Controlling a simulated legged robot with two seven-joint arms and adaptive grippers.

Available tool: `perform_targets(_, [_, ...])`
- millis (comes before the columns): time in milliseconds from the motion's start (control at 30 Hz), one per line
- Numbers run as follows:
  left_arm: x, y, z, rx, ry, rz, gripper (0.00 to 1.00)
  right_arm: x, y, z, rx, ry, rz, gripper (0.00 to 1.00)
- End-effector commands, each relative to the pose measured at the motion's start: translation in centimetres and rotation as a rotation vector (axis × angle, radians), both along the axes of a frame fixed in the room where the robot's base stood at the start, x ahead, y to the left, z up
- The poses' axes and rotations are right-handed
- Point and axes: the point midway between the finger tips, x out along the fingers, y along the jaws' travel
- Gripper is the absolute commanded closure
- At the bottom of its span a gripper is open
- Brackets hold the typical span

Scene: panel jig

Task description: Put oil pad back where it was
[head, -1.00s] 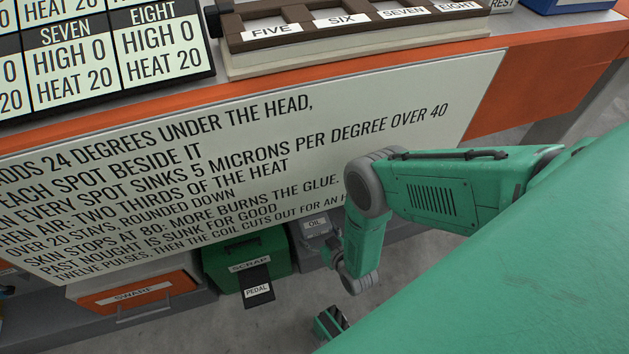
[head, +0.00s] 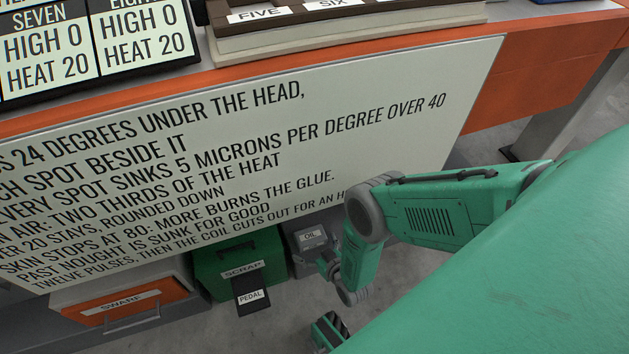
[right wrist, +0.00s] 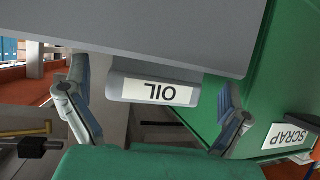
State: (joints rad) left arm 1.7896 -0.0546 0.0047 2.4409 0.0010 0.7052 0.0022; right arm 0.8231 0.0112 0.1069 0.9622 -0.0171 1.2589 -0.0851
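A grey box labelled OIL (head: 311,240) stands low under the bench, right of the green scrap bin. No loose pad shows apart from it. My right gripper (head: 328,267) is down beside the box's lower right side in the head view. In the right wrist view the fingers of my right gripper (right wrist: 152,88) are spread wide, one on each side of the OIL-labelled front piece (right wrist: 153,90). I see a gap between each finger and that piece.
The green scrap bin (head: 238,262) with a black pedal (head: 251,290) stands left of the oil box. An orange swarf drawer (head: 128,304) is farther left. A large lettered board (head: 400,150) hangs on the bench front above them. Grey floor lies open at right.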

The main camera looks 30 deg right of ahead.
Motion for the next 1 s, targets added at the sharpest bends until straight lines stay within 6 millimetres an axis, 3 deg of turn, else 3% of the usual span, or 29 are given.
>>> perform_targets(267, [0.0, 0.0, 0.2, 0.0, 0.0, 0.0, 0.6, -0.2, 0.0, 0.3, 0.0, 0.001, 0.0, 0.0])
perform_targets(733, [0.0, 0.0, 4.7, 0.0, 0.0, 0.0, 0.6, -8.5, 0.3, 4.5, 0.0, 0.003, 0.0, 0.0])
perform_targets(1000, [0.0, 0.0, 5.4, 0.0, 0.0, 0.0, 0.6, -10.7, 0.3, 5.4, 0.0, 0.0, 0.0, 0.0])
